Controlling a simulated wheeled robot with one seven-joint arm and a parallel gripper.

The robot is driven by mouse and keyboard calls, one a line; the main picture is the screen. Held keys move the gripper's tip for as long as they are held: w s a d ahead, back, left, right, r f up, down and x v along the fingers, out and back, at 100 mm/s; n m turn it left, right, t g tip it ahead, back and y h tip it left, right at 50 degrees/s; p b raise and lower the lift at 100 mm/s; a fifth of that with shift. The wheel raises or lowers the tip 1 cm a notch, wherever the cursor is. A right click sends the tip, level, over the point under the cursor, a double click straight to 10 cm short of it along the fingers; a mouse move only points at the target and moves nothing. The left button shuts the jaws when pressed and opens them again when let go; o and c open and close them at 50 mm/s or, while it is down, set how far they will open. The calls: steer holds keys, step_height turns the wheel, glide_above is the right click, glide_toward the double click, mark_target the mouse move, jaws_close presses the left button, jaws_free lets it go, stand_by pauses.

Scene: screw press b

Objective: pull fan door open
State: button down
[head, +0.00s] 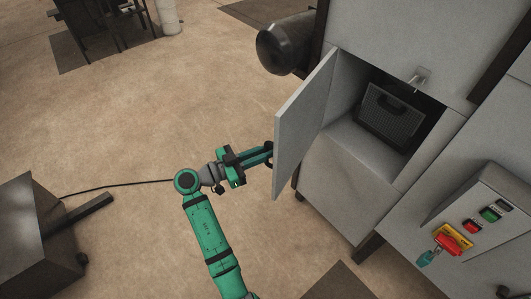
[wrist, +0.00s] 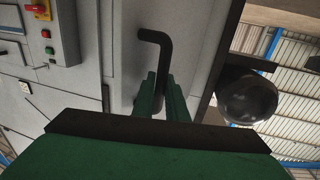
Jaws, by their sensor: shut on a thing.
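The fan door (head: 303,122) is a light grey panel standing swung out from the machine, at the left of its opening. Its black handle (wrist: 158,43) is a bent bar on the door's outer face, in the wrist view. In the head view the handle is mostly hidden at the door's edge. My green gripper (head: 268,154) is at the door's outer face, with its fingers shut on the handle. In the wrist view the fingers (wrist: 163,82) are around the handle's lower part.
The open compartment (head: 425,135) holds a dark ribbed filter-like unit (head: 388,113). A dark rounded cylinder (head: 284,48) juts out above the door. A control panel with buttons and a red switch (head: 447,243) is at lower right. Floor left of the door is clear.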

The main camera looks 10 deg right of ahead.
steer(key=shift+d, duration=0.25)
steer(key=c, duration=1.9)
jaws_free()
steer(key=shift+d, duration=0.1)
steer(key=shift+a, duration=0.25)
steer(key=v, duration=1)
steer(key=shift+a, duration=0.35)
